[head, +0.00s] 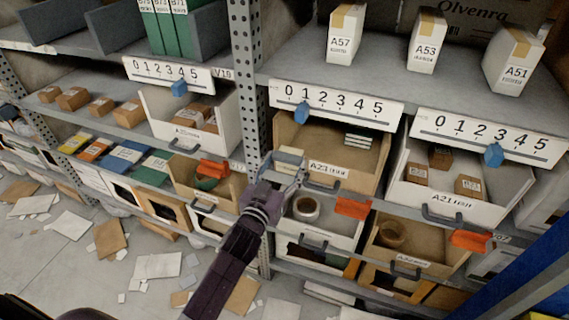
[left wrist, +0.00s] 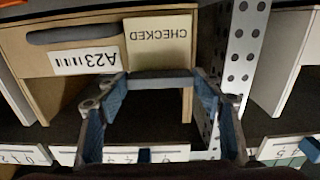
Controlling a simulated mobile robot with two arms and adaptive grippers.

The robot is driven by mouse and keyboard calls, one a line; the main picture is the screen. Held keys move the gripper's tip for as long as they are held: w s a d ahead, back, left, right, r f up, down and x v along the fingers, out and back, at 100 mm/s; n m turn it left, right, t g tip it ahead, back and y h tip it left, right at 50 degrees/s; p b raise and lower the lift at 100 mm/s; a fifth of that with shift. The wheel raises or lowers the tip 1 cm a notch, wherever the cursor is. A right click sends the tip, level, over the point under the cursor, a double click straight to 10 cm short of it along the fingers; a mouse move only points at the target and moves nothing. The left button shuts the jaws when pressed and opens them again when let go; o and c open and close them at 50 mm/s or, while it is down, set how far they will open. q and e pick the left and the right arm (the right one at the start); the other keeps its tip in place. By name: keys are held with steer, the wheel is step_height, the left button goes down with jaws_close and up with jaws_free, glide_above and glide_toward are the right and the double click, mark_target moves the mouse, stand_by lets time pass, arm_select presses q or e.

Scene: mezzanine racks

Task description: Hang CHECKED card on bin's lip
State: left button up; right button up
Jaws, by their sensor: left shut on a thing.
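The CHECKED card (left wrist: 158,42) is cream with dark lettering and appears upside down in the left wrist view. It stands at the front of the tan bin A23 (left wrist: 40,62), beside its label, near the bin's side edge. Whether it touches the lip cannot be told. My left gripper (head: 285,172) is shut on the card's edge at the near-left corner of bin A23 (head: 362,184). In the left wrist view the gripper (left wrist: 160,80) shows its two blue-grey fingers around a dark bar at the card's edge.
A perforated rack post (head: 247,100) stands just left of the bin. A scale strip (head: 337,107) with a blue slider runs above it. An orange tag (head: 352,208) sits lower right. White bin A21 (head: 450,205) is to the right. Papers litter the floor.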

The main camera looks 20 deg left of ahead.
arm_select(q)
steer(key=o, duration=1.1)
steer(key=shift+o, duration=0.2)
